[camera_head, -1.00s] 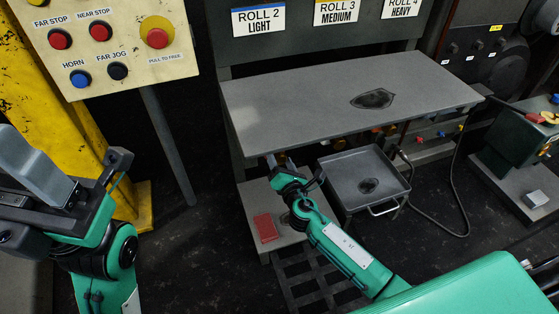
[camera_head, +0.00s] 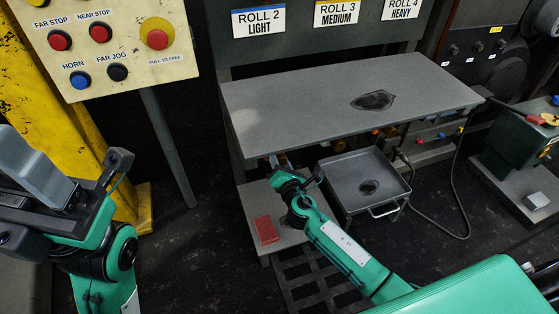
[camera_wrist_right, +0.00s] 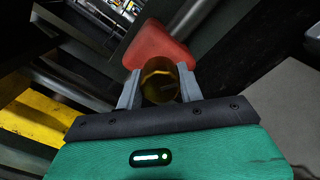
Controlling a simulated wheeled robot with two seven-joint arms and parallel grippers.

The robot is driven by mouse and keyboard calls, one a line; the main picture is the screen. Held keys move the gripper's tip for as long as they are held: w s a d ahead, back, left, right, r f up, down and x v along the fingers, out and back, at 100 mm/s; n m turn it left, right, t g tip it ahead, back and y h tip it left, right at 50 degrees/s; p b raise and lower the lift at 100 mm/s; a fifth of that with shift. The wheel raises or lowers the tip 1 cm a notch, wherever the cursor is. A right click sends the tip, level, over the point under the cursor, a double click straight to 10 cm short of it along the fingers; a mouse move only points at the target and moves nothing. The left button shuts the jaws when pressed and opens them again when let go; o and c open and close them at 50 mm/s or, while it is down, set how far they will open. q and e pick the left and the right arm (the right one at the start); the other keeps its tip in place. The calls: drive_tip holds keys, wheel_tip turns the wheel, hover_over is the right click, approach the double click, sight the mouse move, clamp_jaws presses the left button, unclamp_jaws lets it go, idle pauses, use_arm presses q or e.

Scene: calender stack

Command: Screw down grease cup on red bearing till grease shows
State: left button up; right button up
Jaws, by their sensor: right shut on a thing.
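In the right wrist view my right gripper (camera_wrist_right: 158,88) is shut on a brass-coloured grease cup (camera_wrist_right: 159,80), a finger on each side of it. The red bearing (camera_wrist_right: 158,45) is right behind the cup. Whether any grease shows cannot be told. In the head view my right gripper (camera_head: 277,163) reaches under the front edge of the grey table, and its fingertips and the cup are hidden there. My left gripper (camera_head: 40,170) is at the left edge of the head view, with its fingertips not clearly visible.
The grey table (camera_head: 300,100) overhangs my right gripper. A grey drip tray (camera_head: 345,185) stands just right of my right arm. A red block (camera_head: 265,229) lies on the low step to its left. A button panel (camera_head: 110,50) and yellow post (camera_head: 60,130) are at the left.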

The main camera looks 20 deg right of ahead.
drive_tip(key=shift+f+m, duration=0.1)
drive_tip(key=shift+m, duration=0.2)
drive_tip(key=m, duration=0.2)
drive_tip(key=shift+m, duration=0.3)
drive_tip(key=shift+m+b, duration=0.3)
drive_tip(key=shift+m, duration=1.8)
drive_tip(key=o, duration=1)
drive_tip(key=s+p, duration=0.1)
drive_tip(key=s, duration=0.6)
drive_tip(key=s+p, duration=0.1)
drive_tip(key=s, duration=0.6)
drive_tip(key=shift+d+r, duration=0.15)
drive_tip(key=shift+r, duration=0.05)
